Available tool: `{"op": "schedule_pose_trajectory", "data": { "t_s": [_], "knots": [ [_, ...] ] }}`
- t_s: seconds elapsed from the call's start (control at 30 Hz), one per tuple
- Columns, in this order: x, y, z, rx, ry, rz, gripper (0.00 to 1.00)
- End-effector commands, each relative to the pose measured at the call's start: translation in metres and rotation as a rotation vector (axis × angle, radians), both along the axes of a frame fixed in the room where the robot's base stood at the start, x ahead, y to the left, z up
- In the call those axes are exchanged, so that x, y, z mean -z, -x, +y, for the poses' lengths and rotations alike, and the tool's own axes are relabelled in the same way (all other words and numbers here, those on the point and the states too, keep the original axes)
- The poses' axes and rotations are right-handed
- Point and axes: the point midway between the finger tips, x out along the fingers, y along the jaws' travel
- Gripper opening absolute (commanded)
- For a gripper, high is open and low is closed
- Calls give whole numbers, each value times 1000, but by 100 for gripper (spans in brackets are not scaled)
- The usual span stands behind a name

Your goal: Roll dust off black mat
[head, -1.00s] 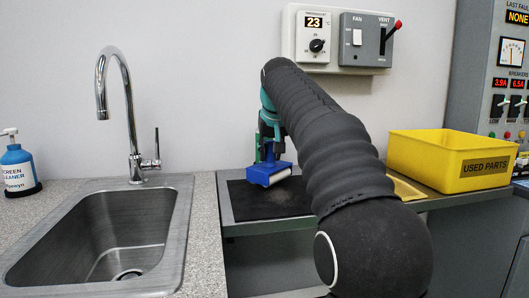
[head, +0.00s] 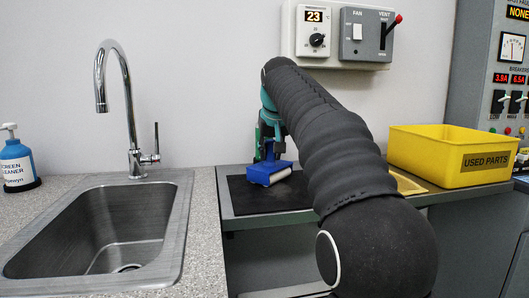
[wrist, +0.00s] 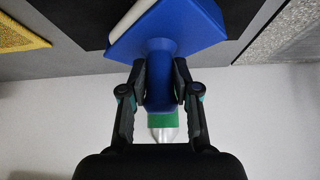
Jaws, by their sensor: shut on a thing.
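A black mat (head: 250,200) lies on the grey bench top, right of the sink. A blue roller tool (head: 268,169) with a white roller (head: 280,177) is over the back part of the mat; I cannot tell whether it touches. My gripper (head: 268,140), partly hidden behind my arm, is above the tool. In the wrist view my gripper (wrist: 160,88) is shut on the tool's blue handle (wrist: 160,75), with a green band and a pale end below. The mat's dark surface (wrist: 75,15) shows at the top there. No dust can be made out.
A sink (head: 105,235) with a tall tap (head: 130,110) and a cleaner bottle (head: 17,160) are left. A yellow bin (head: 440,165) marked USED PARTS and a yellow pad (head: 408,184) are right. Wall controls (head: 340,38) hang above.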

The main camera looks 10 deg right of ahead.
Motion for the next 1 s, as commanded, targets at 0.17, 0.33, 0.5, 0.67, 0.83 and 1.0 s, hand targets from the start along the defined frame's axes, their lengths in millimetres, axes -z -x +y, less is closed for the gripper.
{"op": "schedule_pose_trajectory", "data": {
  "t_s": [0.17,0.33,0.5,0.67,0.83,1.0],
  "knots": [
    [2,13,1,-1,-1,1,0],
    [2,26,1,-1,-1,1,0],
    [1,33,1,-1,0,2,0],
    [1,38,1,-2,-1,1,0],
    [1,50,0,-1,-1,0,0],
    [0,63,0,-1,-1,0,0]
  ]
}}
